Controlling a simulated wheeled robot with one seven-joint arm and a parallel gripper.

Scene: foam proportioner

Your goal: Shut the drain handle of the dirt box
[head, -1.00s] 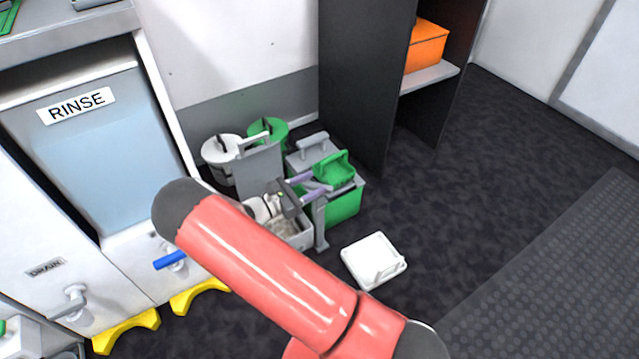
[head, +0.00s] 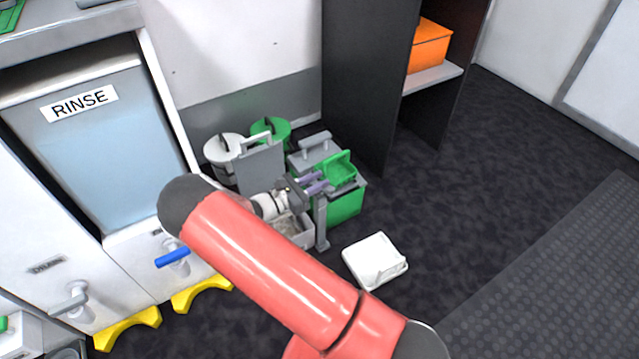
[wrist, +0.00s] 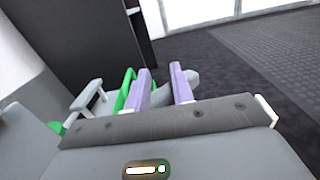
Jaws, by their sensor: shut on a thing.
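The dirt box appears to be the open light-grey box (head: 298,236) with rough grey contents, low on the floor in the head view. It is partly behind my red arm. My gripper (head: 322,184) is at its far right, with its purple fingers close together beside a green caddy. In the wrist view my gripper (wrist: 163,88) has a grey lever with a rounded end, apparently the drain handle (wrist: 192,76), between its fingers. Most of the handle is hidden by the fingers and the grey gripper body, so its angle is hard to tell.
A green box (head: 345,205) with a grey lid stands close to my gripper. A grey post (head: 321,228) stands at the dirt box's right. White and green lidded bins (head: 270,130) are behind.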

